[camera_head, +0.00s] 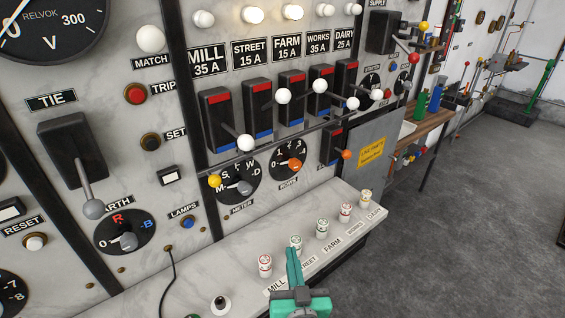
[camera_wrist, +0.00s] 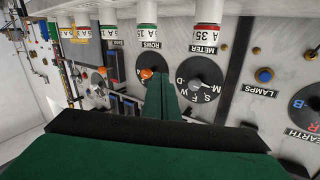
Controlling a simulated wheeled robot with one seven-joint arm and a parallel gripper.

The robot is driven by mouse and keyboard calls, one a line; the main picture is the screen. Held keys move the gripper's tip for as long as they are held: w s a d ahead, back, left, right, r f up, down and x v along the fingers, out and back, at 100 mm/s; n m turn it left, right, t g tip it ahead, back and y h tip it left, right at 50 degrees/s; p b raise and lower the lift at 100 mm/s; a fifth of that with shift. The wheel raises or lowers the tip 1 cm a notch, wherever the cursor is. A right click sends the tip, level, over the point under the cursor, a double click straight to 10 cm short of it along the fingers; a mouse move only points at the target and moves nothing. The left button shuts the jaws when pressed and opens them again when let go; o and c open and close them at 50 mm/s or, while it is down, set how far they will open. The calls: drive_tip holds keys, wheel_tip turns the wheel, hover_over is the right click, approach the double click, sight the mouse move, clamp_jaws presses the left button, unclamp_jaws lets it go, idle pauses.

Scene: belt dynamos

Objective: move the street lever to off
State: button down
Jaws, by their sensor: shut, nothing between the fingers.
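In the head view the street lever is the second in the row of switches, under the STREET 15 A label (camera_head: 250,52). Its black housing (camera_head: 258,108) has a red band at the top and a blue one at the bottom. The street lever's white ball (camera_head: 284,96) sits high, its rod tilted up toward the red band. My gripper (camera_head: 292,252) is shut and empty, low over the ledge by the STREET fuse (camera_head: 296,241), below and apart from the lever. The wrist view shows my shut green fingers (camera_wrist: 161,82) before the dials; I cannot make out the street lever there.
The mill lever's ball (camera_head: 245,142) hangs low at left; the farm lever's ball (camera_head: 319,86) is raised at right. Fuses stand along the marble ledge (camera_head: 235,275). Open floor lies at right.

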drive_tip(key=w+r+n+y, duration=0.2)
drive_tip(key=w+r+n, duration=0.15)
drive_tip(key=r, duration=0.75)
drive_tip(key=w+r+n+y, duration=0.2)
drive_tip(key=w+r, duration=0.2)
drive_tip(key=r, duration=0.7)
drive_tip(key=n+g+y, duration=0.1)
drive_tip(key=n+y, duration=0.1)
drive_tip(key=n, duration=0.3)
approach(283, 92)
wheel_tip(283, 92, down, 4)
drive_tip(key=a, duration=0.2)
drive_tip(key=s+r+n+g, duration=0.1)
drive_tip(key=s+r+n, duration=0.35)
drive_tip(key=r, duration=0.45)
drive_tip(key=shift+m, duration=0.3)
drive_tip(key=w+f, duration=0.1)
drive_tip(key=w, duration=0.2)
drive_tip(key=w+a+f, duration=0.1)
drive_tip(key=w, duration=0.3)
drive_tip(key=w+a+f, duration=0.1)
drive_tip(key=w, duration=0.2)
drive_tip(key=shift+w+a+f, duration=0.2)
drive_tip(key=shift+w+f, duration=0.05)
drive_tip(key=shift+f, duration=0.05)
